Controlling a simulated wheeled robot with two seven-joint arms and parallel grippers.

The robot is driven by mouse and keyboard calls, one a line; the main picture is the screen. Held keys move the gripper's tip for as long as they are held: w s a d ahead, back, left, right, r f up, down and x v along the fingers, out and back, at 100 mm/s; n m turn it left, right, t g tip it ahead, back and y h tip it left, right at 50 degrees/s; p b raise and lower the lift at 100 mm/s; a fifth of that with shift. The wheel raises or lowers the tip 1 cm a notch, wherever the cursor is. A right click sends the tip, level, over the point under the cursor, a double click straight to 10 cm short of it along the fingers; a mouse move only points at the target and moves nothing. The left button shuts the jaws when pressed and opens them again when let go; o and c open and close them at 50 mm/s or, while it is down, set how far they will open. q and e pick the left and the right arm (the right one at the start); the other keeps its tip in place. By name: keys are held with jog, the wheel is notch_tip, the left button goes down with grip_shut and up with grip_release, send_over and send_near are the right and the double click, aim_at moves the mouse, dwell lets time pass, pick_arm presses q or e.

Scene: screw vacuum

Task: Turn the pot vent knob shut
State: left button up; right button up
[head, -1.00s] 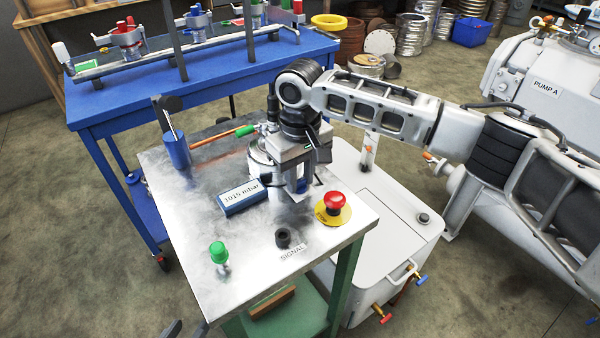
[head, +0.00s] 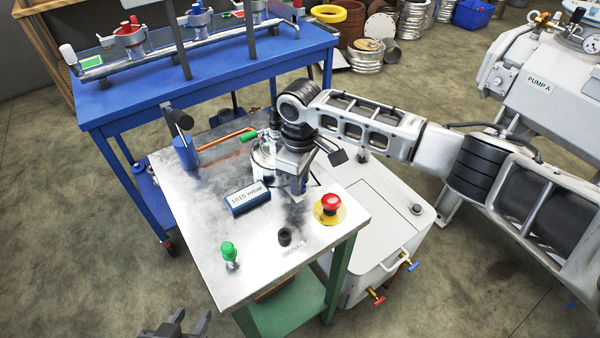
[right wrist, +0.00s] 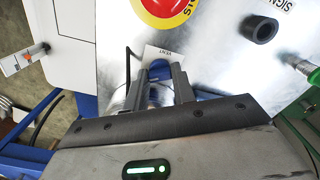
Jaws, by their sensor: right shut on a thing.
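My right gripper (head: 297,192) points down over the metal table top. The right wrist view shows its fingers (right wrist: 160,82) shut on a blue vent knob (right wrist: 159,70), beside a small plate (right wrist: 166,53) marked VENT. The knob is hidden in the head view. The pot (head: 262,160) stands behind the gripper, partly hidden by it. My left gripper (head: 180,326) is at the bottom edge of the head view, apart from the table, with its fingers spread and empty.
A blue display (head: 248,198) reads 1015 mbar. A blue holder (head: 186,153) is at the left, near a green-handled valve (head: 248,136).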

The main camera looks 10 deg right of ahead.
dwell(0.4)
jog(key=o, duration=1)
jog(key=shift+r, duration=0.1)
notch_tip(320, 180, up, 16)
jog(key=shift+f, duration=0.1)
